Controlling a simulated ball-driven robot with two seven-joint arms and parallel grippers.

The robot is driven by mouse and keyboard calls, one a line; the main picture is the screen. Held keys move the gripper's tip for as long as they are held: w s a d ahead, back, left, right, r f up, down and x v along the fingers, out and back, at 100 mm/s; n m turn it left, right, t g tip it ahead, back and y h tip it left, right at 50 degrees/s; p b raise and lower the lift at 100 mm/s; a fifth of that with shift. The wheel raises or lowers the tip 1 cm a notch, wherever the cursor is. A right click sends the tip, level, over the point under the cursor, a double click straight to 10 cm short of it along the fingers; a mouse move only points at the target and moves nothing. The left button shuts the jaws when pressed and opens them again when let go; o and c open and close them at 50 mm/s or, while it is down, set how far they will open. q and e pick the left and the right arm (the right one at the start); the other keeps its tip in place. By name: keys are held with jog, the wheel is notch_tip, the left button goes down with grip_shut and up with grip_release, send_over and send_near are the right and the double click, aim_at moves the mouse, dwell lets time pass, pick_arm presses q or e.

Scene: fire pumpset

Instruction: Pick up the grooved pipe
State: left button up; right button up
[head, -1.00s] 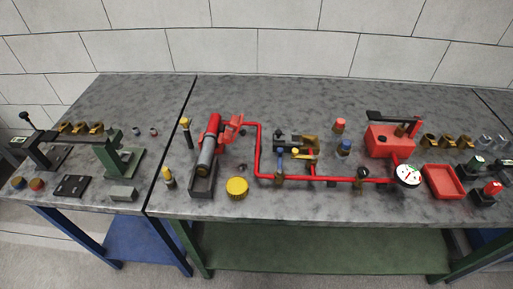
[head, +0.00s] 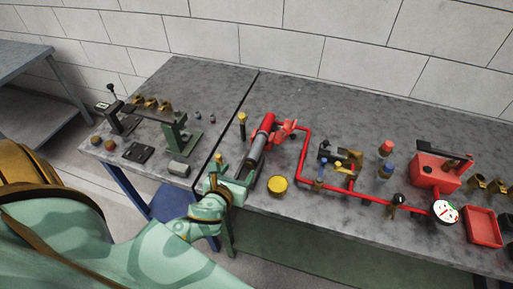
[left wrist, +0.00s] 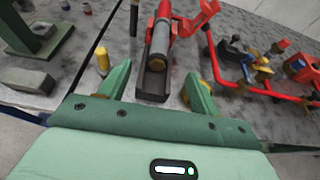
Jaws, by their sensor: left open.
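The grooved pipe (head: 257,146) looks like a grey tube lying in a narrow dark cradle (left wrist: 152,85), its far part against a red fitting (head: 267,122). In the left wrist view the grey pipe (left wrist: 160,42) points toward me, beyond the fingers. My left gripper (head: 234,177) is at the table's front edge, at the near end of the cradle. Its two green fingers (left wrist: 157,78) are apart, one to each side of the cradle's near end, with nothing held. The right gripper is in neither view.
A yellow-capped brass piece (left wrist: 102,61) stands close by the left finger. A yellow round cap (head: 278,185) lies right of the cradle. Red piping (head: 303,155) runs further right. A green press-like stand (head: 177,135) is on the left table.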

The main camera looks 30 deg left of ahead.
pick_arm(q)
jog(key=b, duration=0.2)
send_near(254, 150)
jog(key=x, duration=0.5)
jog(key=shift+a+f, duration=0.1)
jog(key=b+x, duration=0.1)
jog(key=x, duration=0.4)
jog(key=shift+w+b, duration=0.1)
jog(key=shift+b, duration=0.25)
grip_shut()
